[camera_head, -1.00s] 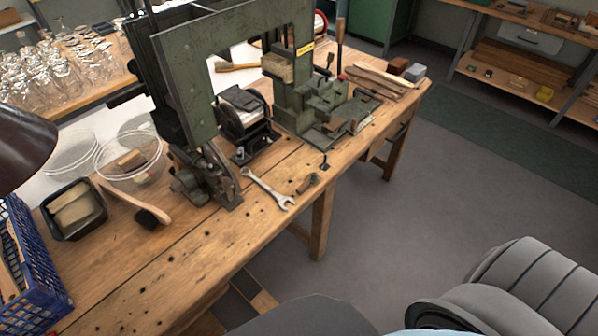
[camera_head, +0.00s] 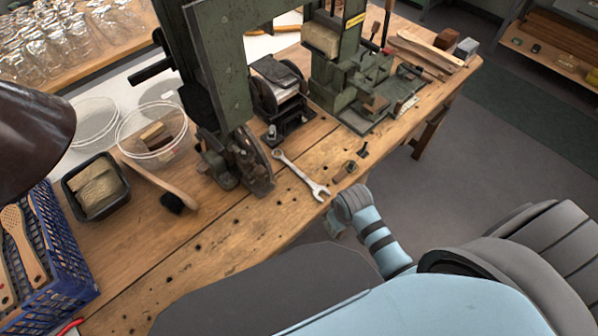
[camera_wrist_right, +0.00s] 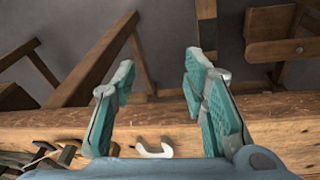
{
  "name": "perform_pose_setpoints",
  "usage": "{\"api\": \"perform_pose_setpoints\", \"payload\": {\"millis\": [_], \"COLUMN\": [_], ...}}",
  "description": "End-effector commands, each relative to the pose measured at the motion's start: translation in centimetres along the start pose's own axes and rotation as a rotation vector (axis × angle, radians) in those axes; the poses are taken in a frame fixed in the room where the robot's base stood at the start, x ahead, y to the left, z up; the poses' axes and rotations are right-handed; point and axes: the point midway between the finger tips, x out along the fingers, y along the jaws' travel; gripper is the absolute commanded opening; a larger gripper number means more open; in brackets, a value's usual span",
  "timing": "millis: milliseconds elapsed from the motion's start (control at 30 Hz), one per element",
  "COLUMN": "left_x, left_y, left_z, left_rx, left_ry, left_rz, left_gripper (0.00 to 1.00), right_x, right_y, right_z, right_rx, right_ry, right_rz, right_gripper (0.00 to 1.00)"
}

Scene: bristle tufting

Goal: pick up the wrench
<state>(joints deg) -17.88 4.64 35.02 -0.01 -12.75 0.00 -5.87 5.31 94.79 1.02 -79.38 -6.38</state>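The silver open-end wrench (camera_head: 302,175) lies on the wooden workbench (camera_head: 235,235), right of the dark green machine, with its open jaw near the front edge. My right gripper (camera_head: 340,222) is at the bench's front edge, just right of that jaw and apart from it. In the right wrist view my right gripper (camera_wrist_right: 160,95) has its two teal-padded fingers spread wide with nothing between them. A pale curved piece, apparently the wrench jaw (camera_wrist_right: 154,150), shows on the bench edge beyond my palm. My left gripper is not in view.
The green machine (camera_head: 222,65) stands behind the wrench. A brush (camera_head: 172,200), a black tray (camera_head: 95,190), glass bowls and a blue crate (camera_head: 60,245) are at the left. The front bench strip is mostly clear.

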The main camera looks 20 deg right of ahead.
Motion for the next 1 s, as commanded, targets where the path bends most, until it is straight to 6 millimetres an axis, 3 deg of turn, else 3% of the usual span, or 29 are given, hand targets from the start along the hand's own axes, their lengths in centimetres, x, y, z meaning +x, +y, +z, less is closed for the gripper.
{"api": "perform_pose_setpoints", "payload": {"millis": [100, 167, 400, 500, 633, 733, 1000], "left_x": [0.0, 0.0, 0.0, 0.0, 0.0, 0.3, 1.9], "left_y": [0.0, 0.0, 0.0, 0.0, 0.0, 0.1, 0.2], "left_z": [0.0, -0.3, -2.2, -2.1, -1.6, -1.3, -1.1], "left_rx": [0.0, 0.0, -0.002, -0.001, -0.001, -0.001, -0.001], "left_ry": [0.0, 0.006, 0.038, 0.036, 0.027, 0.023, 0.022], "left_rz": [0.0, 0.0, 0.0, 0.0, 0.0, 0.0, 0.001], "left_gripper": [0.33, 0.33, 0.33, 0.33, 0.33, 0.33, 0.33], "right_x": [-5.3, -7.5, -10.8, -12.8, -14.9, -14.0, -7.2], "right_y": [0.4, 0.6, 1.1, 1.2, 1.3, 1.1, 0.4], "right_z": [-3.0, -5.2, -13.7, -16.4, -18.6, -18.8, -17.7], "right_rx": [-0.025, -0.044, -0.131, -0.166, -0.2, -0.21, -0.208], "right_ry": [0.018, 0.009, -0.083, -0.115, -0.141, -0.152, -0.15], "right_rz": [0.001, -0.005, -0.059, -0.082, -0.105, -0.112, -0.11], "right_gripper": [0.4, 0.4, 0.4, 0.4, 0.4, 0.4, 0.4]}}
